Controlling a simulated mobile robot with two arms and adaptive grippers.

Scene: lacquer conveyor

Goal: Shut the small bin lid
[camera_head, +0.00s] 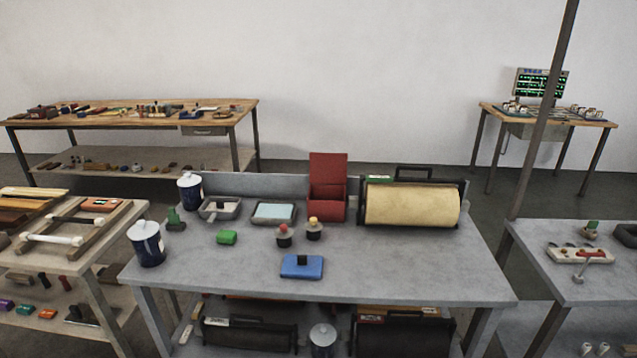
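A small red bin (326,209) stands toward the back of the grey table, left of the roll of yellowish sheet. Its red lid (328,168) is raised and stands upright above the back of the bin. The inside of the bin is mostly hidden by its front wall. Neither of my grippers shows in the head view.
The grey table (400,263) also holds a blue box (302,267), two small knobs (284,237), a green block (227,237), shallow trays (274,212), dark blue cans (147,243) and the yellowish roll (412,204). The table's front right is clear.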

